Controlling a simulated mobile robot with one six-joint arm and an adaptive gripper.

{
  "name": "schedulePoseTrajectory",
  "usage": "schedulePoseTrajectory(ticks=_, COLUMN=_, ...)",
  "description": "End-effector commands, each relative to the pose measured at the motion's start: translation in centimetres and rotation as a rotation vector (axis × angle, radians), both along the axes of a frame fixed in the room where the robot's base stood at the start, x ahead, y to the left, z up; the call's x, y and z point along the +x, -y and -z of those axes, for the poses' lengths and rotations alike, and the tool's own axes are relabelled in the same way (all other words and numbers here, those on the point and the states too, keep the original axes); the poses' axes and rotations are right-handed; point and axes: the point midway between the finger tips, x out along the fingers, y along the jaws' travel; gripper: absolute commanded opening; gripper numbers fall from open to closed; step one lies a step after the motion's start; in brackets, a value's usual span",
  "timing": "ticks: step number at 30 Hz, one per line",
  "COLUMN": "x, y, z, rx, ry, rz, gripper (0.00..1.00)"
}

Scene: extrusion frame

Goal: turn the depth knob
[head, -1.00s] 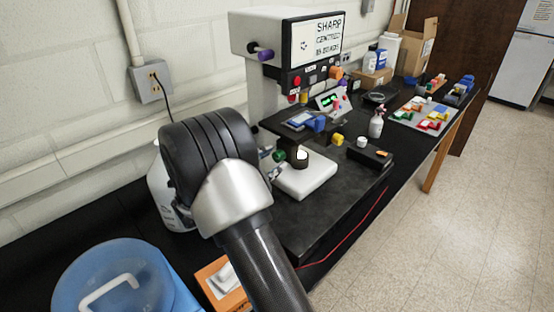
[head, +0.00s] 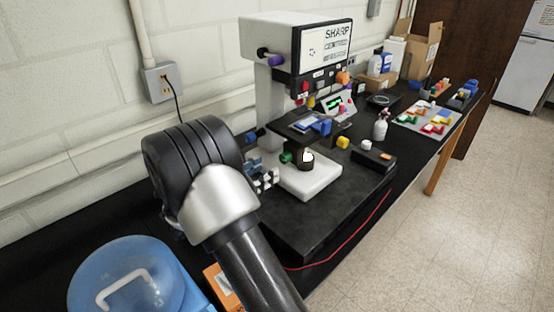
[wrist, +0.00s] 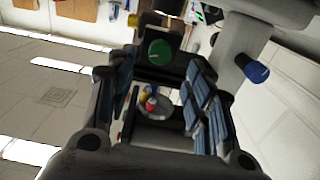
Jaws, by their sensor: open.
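The machine (head: 266,45) labelled SHARP stands against the wall and carries several coloured knobs; I cannot read which is marked depth. A green knob (head: 287,157) sits at its lower left, beside the white base. In the wrist view the round green knob (wrist: 159,50) faces me, just beyond the fingertips and roughly centred between them. A blue knob (wrist: 252,70) is to its right. My gripper (wrist: 160,88) is open and holds nothing. In the head view, my gripper (head: 262,172) shows partly behind my arm, just left of the green knob.
A purple knob (head: 275,60) is higher on the machine. A blue-lidded tub (head: 125,280) is at the front left. The floor at right is clear.

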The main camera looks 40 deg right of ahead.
Motion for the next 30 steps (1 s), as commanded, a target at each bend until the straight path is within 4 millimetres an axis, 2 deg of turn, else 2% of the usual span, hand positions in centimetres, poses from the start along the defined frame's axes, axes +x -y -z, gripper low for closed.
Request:
schedulePoseTrajectory(ticks=3, x=0.0, y=0.2, z=-0.1, rx=-0.009, ry=-0.119, rz=0.001, gripper=0.48)
schedulePoseTrajectory(ticks=7, x=0.0, y=1.3, z=0.2, rx=-0.011, ry=-0.148, rz=0.003, gripper=0.48)
schedulePoseTrajectory(ticks=18, x=0.4, y=6.7, z=0.3, rx=-0.010, ry=-0.145, rz=0.003, gripper=0.48)
schedulePoseTrajectory(ticks=23, x=0.5, y=7.6, z=0.2, rx=-0.011, ry=-0.145, rz=0.001, gripper=0.48)
schedulePoseTrajectory(ticks=30, x=0.6, y=7.6, z=0.1, rx=-0.011, ry=-0.145, rz=0.000, gripper=0.48)
